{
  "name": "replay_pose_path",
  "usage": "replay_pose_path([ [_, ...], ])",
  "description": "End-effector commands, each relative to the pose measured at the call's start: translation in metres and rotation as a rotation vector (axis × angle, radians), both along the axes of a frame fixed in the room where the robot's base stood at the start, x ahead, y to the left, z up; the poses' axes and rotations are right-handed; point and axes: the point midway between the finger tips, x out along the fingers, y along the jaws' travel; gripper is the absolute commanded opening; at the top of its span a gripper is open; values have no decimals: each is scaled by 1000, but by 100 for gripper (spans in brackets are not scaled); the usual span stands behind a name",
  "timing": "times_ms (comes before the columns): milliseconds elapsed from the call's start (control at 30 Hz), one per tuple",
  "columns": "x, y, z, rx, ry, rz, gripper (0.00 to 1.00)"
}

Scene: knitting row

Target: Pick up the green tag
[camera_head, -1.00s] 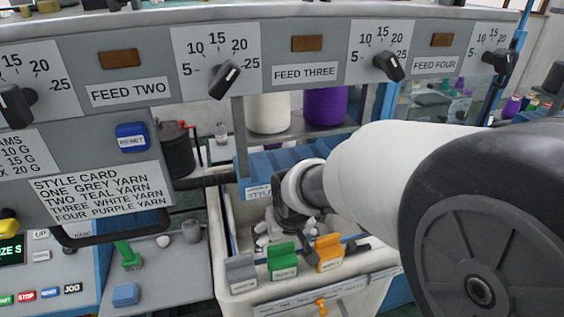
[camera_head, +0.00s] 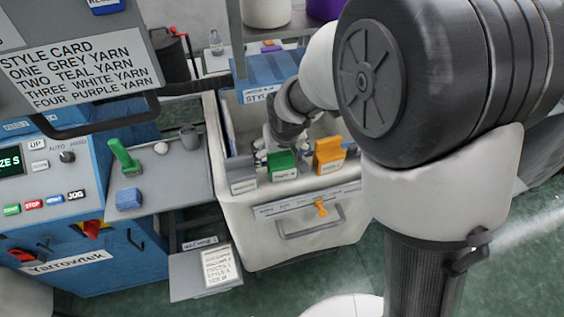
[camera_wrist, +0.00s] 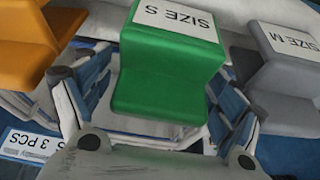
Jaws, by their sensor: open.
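The green tag (camera_head: 283,166) is a folded block marked SIZE S and sits on the front rim of the white bin, between a grey tag and an orange tag. In the wrist view the green tag (camera_wrist: 165,65) fills the middle of the picture, between my two spread fingers. My gripper (camera_head: 270,143) is open and empty, just behind the green tag and over the bin in the head view. I cannot tell whether a finger touches the tag. The fingertips are partly hidden behind the tags in the head view.
The grey tag (camera_head: 242,175) and orange tag (camera_head: 328,155) stand close on either side. The white bin (camera_head: 280,222) holds blue and white folded items. A blue machine (camera_head: 75,215) with a grey side shelf (camera_head: 185,187) stands at the left. An orange knob (camera_head: 320,208) is on the bin front.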

Motion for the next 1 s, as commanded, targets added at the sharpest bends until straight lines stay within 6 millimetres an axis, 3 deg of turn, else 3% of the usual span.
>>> replay_pose_path([
  [67, 0, 0, 1, 0, 0, 0, 86],
  [767, 0, 0, 1, 0, 1, 0, 40],
  [1000, 0, 0, 3, 0, 0, 0, 40],
])
